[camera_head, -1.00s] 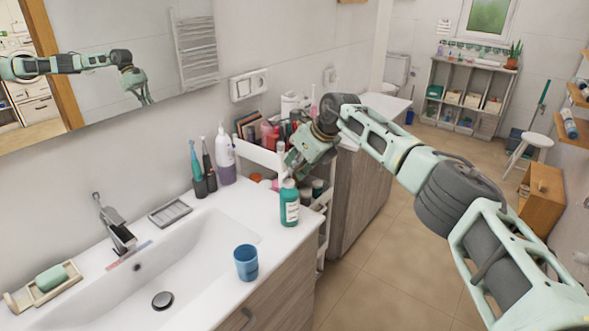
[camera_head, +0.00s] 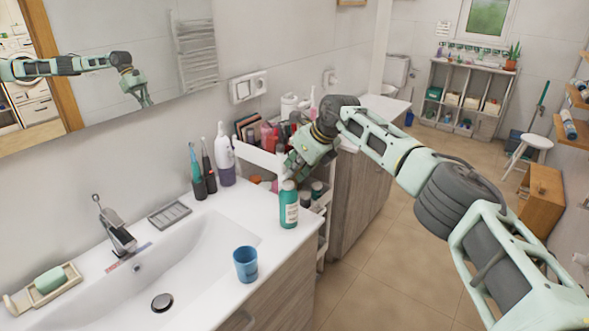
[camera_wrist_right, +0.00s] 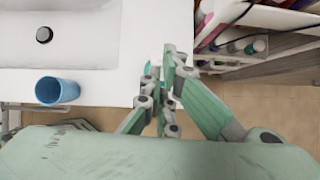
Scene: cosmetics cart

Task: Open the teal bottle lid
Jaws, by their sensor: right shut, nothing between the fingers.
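The teal bottle (camera_head: 289,208) stands upright on the right corner of the white sink counter (camera_head: 225,200), with a white label and a teal lid (camera_head: 289,185) on top. My right gripper (camera_head: 292,174) is right above and behind the lid, fingers pointing down. Its fingers are shut with nothing held. Whether they touch the lid I cannot tell. In the right wrist view the closed fingers (camera_wrist_right: 162,85) hide most of the bottle; only a small bit of teal (camera_wrist_right: 148,68) shows beside them. My left gripper is not in view.
A blue cup (camera_head: 245,263) stands near the counter's front edge. Toothbrush holders (camera_head: 204,180) and a white pump bottle (camera_head: 225,160) stand by the wall. A cart (camera_head: 262,155) with cosmetics is behind the bottle. The counter left of the bottle is clear.

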